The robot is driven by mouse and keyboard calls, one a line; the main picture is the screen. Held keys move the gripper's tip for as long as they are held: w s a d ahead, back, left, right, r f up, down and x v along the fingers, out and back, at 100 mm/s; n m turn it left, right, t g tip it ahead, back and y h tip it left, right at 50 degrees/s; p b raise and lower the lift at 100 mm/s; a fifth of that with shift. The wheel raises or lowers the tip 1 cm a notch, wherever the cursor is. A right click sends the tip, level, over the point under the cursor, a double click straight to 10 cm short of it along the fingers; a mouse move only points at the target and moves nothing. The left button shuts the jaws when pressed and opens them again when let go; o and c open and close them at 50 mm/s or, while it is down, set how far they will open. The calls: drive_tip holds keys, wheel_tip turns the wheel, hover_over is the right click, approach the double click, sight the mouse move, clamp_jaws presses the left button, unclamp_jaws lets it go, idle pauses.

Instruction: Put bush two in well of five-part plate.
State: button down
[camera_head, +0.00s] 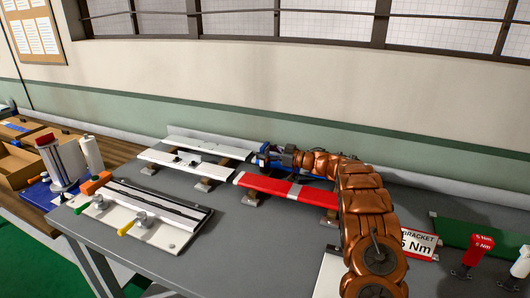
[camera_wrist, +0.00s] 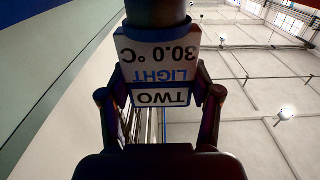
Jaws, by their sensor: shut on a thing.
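My gripper (camera_wrist: 160,92) is shut on a part with a blue and white label, bush two (camera_wrist: 158,60). The label reads "TWO", "LIGHT" and "30.0 °C", upside down in the wrist view, with a dark cylindrical section beyond it. In the head view my gripper (camera_head: 277,156) is at the back of the grey table, beside the right end of the white plates; the blue of the held part shows at its tip. I cannot tell which piece is the five-part plate, and no well is clear.
A red bar (camera_head: 275,188) with a white band lies in front of my gripper. A clamp fixture (camera_head: 150,215) with orange, green and yellow handles stands front left. Grey table (camera_head: 245,250) is bare front centre.

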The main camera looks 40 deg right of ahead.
drive_tip(key=shift+f, duration=0.3)
drive_tip(key=shift+c, duration=1.2)
unclamp_jaws()
drive_tip(key=shift+r, duration=0.15)
drive_tip(key=b+v, duration=0.3)
drive_tip(key=v, duration=0.9)
drive_tip(key=shift+b, duration=0.3)
